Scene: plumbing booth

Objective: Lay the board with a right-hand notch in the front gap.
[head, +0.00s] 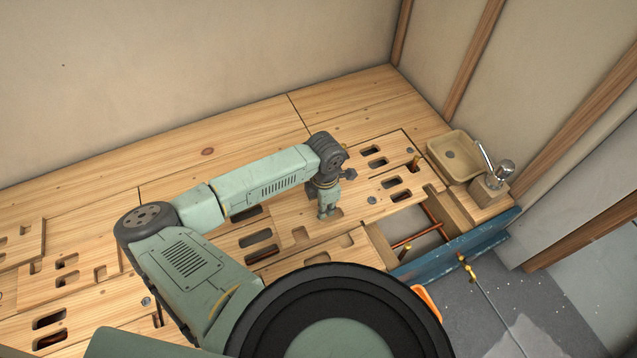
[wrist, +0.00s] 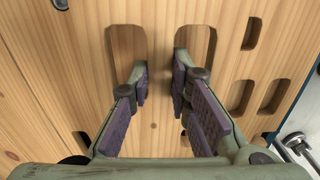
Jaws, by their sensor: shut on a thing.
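My gripper (head: 327,213) points down at the wooden floor in the head view. In the wrist view its two fingers (wrist: 160,78) reach into two rounded slots and are shut on the strip of board (wrist: 158,50) between them. The board's outline is partly hidden by my arm, and I cannot tell which side its notch is on. The front gap (head: 424,244) is an opening right of my gripper, beside the blue beam. Copper pipes (head: 402,243) show inside it.
A beige basin (head: 454,156) and a tap (head: 490,170) stand at the far right. A blue beam (head: 450,252) borders the floor's front edge. More slotted boards (head: 60,275) lie at the left. An orange object (head: 428,300) sits by the front edge, partly hidden by my body.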

